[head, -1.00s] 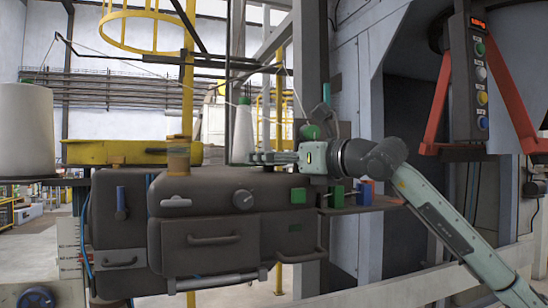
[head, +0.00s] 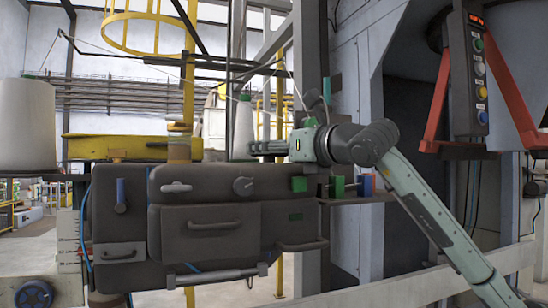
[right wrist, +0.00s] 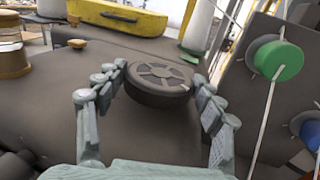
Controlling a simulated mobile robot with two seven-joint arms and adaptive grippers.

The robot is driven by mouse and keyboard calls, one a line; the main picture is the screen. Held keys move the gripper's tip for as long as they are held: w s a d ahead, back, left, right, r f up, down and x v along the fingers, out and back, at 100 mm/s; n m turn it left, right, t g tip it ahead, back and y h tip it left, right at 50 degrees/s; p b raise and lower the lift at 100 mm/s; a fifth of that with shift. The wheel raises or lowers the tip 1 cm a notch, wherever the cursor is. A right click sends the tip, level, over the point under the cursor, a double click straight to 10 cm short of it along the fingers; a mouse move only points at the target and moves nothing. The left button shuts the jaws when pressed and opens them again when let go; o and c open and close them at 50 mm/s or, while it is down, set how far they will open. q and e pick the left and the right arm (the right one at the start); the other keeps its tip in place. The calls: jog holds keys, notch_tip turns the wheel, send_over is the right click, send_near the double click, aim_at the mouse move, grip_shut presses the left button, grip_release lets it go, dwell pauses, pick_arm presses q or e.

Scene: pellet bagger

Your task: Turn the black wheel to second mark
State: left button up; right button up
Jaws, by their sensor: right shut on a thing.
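The black wheel (right wrist: 160,85) is a spoked disc lying flat on the dark top of the sewing machine body (head: 210,205). My right gripper (right wrist: 160,76) has one finger on either side of the wheel, shut on its rim. In the head view my right gripper (head: 264,147) reaches in from the right over the machine's top. The wheel cannot be made out there. A small pale mark shows on the wheel's right rim; I cannot tell which setting it means. My left gripper is not in view.
A green knob (right wrist: 279,61) and a blue knob (right wrist: 309,129) stand right of the wheel, with white threads passing in front. A yellow cover (head: 115,147) lies at left. A control pendant (head: 475,68) hangs at upper right.

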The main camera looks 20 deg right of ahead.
jog(key=o, duration=1.2)
jog(key=shift+c, duration=0.2)
jog(key=v, duration=1.2)
